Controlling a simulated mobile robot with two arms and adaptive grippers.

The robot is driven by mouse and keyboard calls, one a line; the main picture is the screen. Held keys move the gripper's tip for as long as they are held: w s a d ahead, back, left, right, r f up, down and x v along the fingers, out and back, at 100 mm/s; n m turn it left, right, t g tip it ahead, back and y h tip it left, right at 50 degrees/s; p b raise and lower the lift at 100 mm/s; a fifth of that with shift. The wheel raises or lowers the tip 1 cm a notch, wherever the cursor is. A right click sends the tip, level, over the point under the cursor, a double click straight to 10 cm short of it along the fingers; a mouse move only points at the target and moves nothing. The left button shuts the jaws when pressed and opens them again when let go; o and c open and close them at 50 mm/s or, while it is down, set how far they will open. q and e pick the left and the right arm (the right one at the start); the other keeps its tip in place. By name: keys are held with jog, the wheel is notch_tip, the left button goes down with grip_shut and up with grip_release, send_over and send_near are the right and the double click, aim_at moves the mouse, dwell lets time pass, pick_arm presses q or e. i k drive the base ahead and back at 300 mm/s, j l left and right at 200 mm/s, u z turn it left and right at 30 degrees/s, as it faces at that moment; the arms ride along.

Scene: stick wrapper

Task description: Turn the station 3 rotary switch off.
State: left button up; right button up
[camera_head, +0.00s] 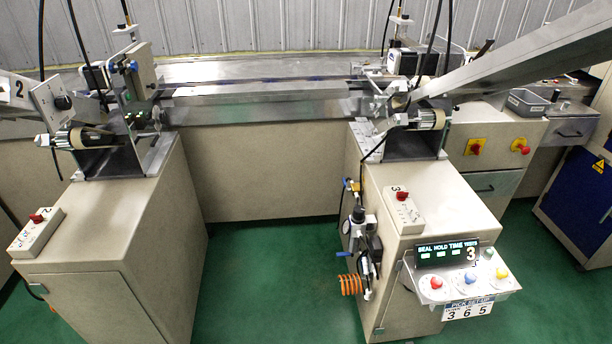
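Neither of my grippers shows in the head view.
Below box 3, a control panel (462,279) with a lit display and coloured buttons juts from the right cabinet. Air fittings and an orange coiled hose (351,285) hang on its left side. Green floor (270,280) lies open between the cabinets.

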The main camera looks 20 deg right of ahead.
aim_at(400, 196)
jog(key=z, duration=1.35)
